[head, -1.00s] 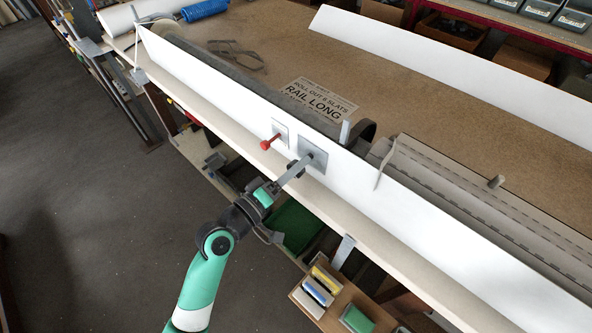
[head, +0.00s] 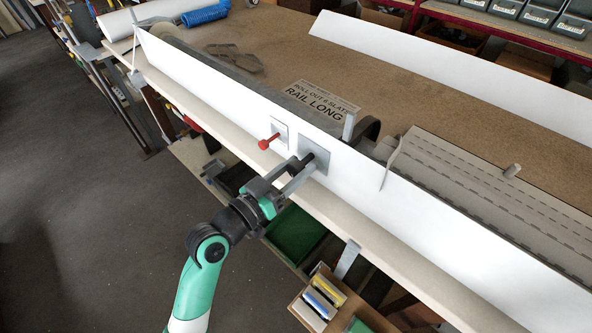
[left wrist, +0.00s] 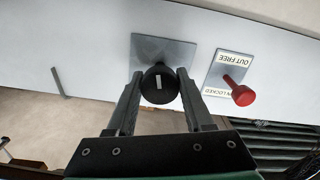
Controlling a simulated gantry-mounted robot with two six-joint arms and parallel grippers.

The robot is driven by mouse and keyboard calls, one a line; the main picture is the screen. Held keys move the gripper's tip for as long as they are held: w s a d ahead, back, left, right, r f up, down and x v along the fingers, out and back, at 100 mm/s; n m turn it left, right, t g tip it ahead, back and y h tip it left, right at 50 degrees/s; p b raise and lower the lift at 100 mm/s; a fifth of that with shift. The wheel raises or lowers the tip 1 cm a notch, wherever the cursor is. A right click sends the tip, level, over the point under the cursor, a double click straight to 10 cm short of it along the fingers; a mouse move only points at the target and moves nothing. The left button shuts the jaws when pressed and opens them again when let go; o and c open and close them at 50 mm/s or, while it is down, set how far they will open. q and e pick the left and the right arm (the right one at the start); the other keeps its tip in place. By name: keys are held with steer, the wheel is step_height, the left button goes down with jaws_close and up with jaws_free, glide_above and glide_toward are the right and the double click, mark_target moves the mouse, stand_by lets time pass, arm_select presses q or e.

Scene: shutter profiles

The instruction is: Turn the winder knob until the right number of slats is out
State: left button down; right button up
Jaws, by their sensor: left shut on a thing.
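The winder knob (left wrist: 159,84) is dark and round with a white mark on its face, on a grey plate (left wrist: 178,52) on the white front panel. My left gripper (head: 313,163) is shut on it, one finger on each side in the left wrist view (left wrist: 158,88). In the head view the fingers mostly hide the knob. A sign (head: 318,103) reads "ROLL OUT", a number too small to read surely, "SLATS". My right gripper is out of view.
A red lever (head: 268,141) sticks out beside the knob plate; its plate (left wrist: 222,70) is marked "OUT FREE" and "LOCKED". A wooden tray (head: 325,300) and a green bin (head: 295,234) are below the bench edge. The brown bench top (head: 400,95) is mostly clear.

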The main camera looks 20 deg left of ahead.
arm_select(q)
steer(key=shift+m, duration=0.6)
steer(key=shift+c, duration=1.5)
jaws_free()
steer(key=p+v, duration=0.2)
steer(key=v, duration=0.9)
steer(key=shift+s, duration=0.35)
